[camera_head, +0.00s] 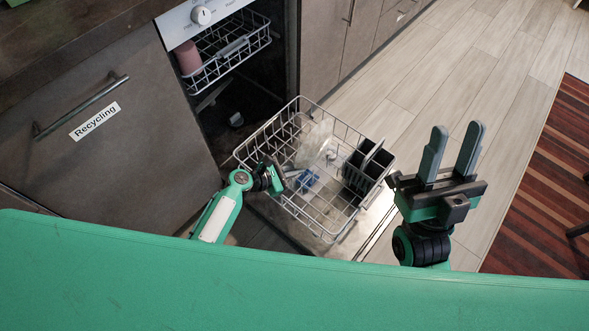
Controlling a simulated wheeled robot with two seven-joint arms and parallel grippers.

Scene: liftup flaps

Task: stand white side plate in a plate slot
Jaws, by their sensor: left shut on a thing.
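The white side plate (314,142) looks pale and partly see-through against the lower dish rack (285,119). It is in the rack's far middle part, seen tilted; I cannot tell whether it sits in a plate slot. My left gripper (289,177) reaches over the rack's left side and is shut at the plate's near edge, its fingertips small and partly hidden. My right gripper (451,153) is open and empty, its fingers pointing up, over the floor to the right of the rack.
A black cutlery basket (354,176) stands in the rack's right side. A blue item (308,178) lies near the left gripper. The upper rack (228,52) holds a pink cup (187,57). A recycling drawer (120,130) is at left.

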